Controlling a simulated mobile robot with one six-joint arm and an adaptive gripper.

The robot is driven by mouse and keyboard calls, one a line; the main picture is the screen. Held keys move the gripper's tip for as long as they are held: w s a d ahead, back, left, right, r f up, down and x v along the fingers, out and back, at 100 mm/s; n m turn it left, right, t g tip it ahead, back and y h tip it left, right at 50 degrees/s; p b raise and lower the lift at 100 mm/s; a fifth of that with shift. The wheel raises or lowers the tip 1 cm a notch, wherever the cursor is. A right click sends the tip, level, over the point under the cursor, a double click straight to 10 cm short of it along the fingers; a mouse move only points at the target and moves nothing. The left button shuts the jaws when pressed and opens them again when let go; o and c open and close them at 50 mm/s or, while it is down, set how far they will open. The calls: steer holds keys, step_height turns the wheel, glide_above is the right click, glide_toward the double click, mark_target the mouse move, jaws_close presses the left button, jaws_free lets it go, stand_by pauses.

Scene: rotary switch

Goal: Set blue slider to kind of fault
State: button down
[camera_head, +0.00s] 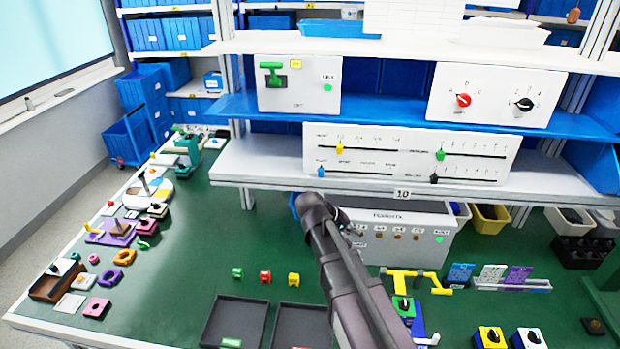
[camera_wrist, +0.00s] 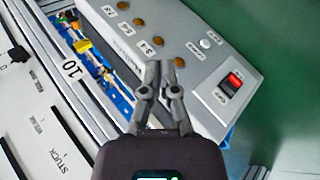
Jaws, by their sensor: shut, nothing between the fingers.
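The blue slider (camera_head: 321,172) sits at the left end of the lower left slot on a white slider panel (camera_head: 410,142). The small lettering along its slot is too blurred to read in the head view. In the wrist view the panel (camera_wrist: 20,110) fills the lower left, with slots, a black knob (camera_wrist: 18,53) and the word "STUCK"; no blue slider shows there. My gripper (camera_wrist: 160,70) is shut and empty, over the shelf edge and grey box. In the head view my arm's end is below the blue slider, and its fingers are not clearly visible.
The panel also carries a yellow slider (camera_head: 339,148), a green slider (camera_head: 440,154) and a black slider (camera_head: 434,179). Below the shelf edge (camera_head: 270,178) stands a grey box (camera_head: 430,218) with buttons and a red rocker switch (camera_wrist: 232,83). Small parts lie on the green table.

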steer(key=w+a+r+n+t+h, duration=0.1)
steer(key=w+a+r+t, duration=0.1)
steer(key=a, duration=0.6)
steer(key=w+a+r+n+t+h+b, duration=0.1)
steer(key=a+r+t, duration=0.3)
steer(key=a, duration=0.4)
steer(key=w+a+r+n+t+h+b, duration=0.1)
steer(key=w+a+r+n+t+h, duration=0.1)
steer(key=a, duration=0.7)
step_height(320, 180, up, 2)
steer(key=shift+w+r+t+h, duration=0.2)
steer(key=shift+w+t+h, duration=0.1)
steer(key=shift+w+t, duration=0.15)
steer(key=shift+d, duration=0.1)
glide_toward(314, 169)
steer(key=w, duration=0.1)
steer(key=w+d, duration=0.2)
steer(key=w, duration=0.1)
steer(key=shift+w+f, duration=0.1)
steer(key=shift+d, duration=2.15)
steer(key=shift+d, duration=0.1)
